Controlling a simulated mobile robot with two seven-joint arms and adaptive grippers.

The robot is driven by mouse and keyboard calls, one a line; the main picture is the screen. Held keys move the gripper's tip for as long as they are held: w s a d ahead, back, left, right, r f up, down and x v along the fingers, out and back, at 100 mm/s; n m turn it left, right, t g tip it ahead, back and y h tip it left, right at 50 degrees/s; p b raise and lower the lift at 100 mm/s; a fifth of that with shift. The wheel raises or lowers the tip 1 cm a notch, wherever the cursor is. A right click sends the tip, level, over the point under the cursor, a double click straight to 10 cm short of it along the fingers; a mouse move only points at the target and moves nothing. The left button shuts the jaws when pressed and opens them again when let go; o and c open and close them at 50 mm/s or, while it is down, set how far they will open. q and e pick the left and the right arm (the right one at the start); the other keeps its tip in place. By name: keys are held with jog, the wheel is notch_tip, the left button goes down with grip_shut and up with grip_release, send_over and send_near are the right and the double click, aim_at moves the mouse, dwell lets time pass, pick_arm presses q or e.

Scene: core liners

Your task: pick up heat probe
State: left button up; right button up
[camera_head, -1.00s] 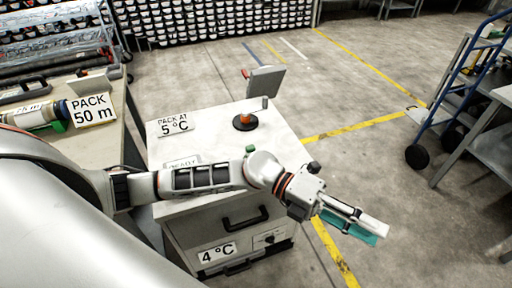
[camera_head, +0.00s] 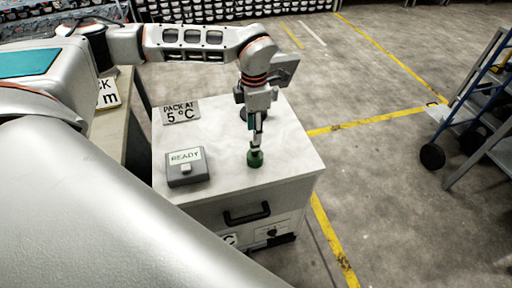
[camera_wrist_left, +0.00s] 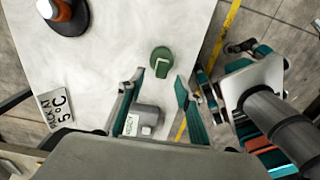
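A small green knob-like piece (camera_head: 255,158) stands on the white cabinet top (camera_head: 222,150); it also shows in the left wrist view (camera_wrist_left: 160,62). An orange piece on a black base (camera_wrist_left: 66,14) stands at the top left of the wrist view and is mostly hidden behind my arm in the head view. I cannot tell which piece is the heat probe. My left gripper (camera_head: 257,140) points down just over the green piece. In the wrist view its fingers (camera_wrist_left: 160,76) are apart, with the green piece beyond the gap and nothing gripped.
A grey READY box (camera_head: 187,168) sits left of the green piece. A "PACK AT 5 °C" sign (camera_head: 181,112) stands at the cabinet's back left. A blue-framed cart (camera_head: 470,110) stands far right. Open floor lies between.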

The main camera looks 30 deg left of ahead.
aim_at(255, 152)
pick_arm(q)
notch_tip(255, 152, down, 6)
jog(key=shift+d+f, duration=0.15)
jog(key=shift+f, duration=0.1)
grip_shut()
